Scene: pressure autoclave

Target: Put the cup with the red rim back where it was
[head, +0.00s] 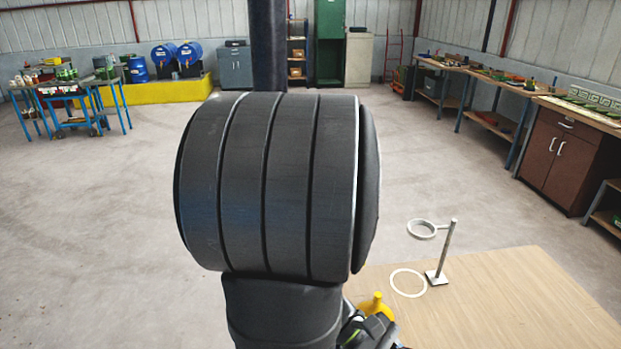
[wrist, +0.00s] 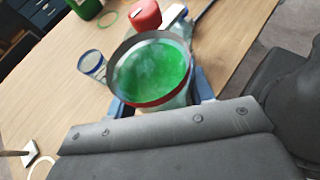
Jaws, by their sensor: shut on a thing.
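The cup with the red rim (wrist: 152,72) fills the middle of the wrist view. I look into its open mouth and see bright green inside; the rim shows red on the near side and dark grey on the far side. My gripper (wrist: 160,96) is shut on this cup, with blue fingers on either side of it. The cup's lower part is hidden, so I cannot tell whether it touches the table. In the head view my own arm hides the gripper and the cup.
A cup with a blue rim (wrist: 92,64) stands left of the held cup. A red object (wrist: 145,14), green container (wrist: 87,7) and green ring (wrist: 107,19) are beyond. On the wooden table (head: 520,300), a ring stand (head: 441,255) stands beside a pale flat ring (head: 408,283). The table's right side is clear.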

